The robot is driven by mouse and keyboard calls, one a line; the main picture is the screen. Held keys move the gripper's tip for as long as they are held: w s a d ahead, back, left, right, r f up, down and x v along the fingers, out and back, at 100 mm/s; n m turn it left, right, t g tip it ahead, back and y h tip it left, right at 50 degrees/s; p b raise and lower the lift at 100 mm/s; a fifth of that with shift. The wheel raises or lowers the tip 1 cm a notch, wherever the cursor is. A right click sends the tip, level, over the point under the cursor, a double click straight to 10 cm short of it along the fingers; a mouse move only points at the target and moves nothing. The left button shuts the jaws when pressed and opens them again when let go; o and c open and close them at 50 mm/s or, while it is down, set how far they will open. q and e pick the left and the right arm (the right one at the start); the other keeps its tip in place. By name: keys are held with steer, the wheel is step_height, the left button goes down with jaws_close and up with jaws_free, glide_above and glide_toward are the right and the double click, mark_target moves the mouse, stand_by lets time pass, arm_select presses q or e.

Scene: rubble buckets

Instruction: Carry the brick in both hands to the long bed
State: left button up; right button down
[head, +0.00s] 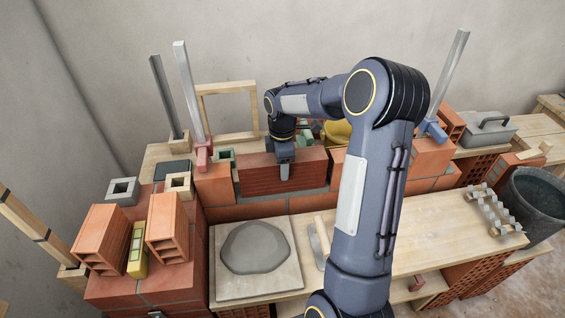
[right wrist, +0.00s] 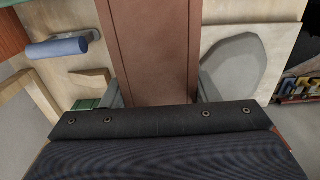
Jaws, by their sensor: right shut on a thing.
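A dark red brick (head: 258,180) lies lengthwise at the low brick wall, between lighter orange blocks, with a grey strip (head: 310,191) showing along its lower edge. I cannot tell whether it rests on that strip or hangs just above it. My right gripper (head: 285,170) points down over the brick's middle and is shut on it. In the right wrist view the brick (right wrist: 155,45) runs between the two fingers of the right gripper (right wrist: 162,92). My left gripper is not in view.
A pale board (head: 230,291) with a grey mortar pat (head: 255,247) lies in front of the wall, beside a trowel (head: 320,242). Upright metal posts (head: 190,90) flank the wall. Hollow blocks (head: 104,237) stand at left, a dark bucket (head: 535,200) at right.

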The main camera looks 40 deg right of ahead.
steer(key=shift+f, duration=0.15)
steer(key=c, duration=0.7)
jaws_free()
steer(key=shift+o, duration=1.3)
steer(key=shift+f, duration=0.1)
step_height(320, 180, up, 7)
steer(key=shift+r+p, duration=0.1)
steer(key=shift+p, duration=0.3)
steer(key=shift+r, duration=0.4)
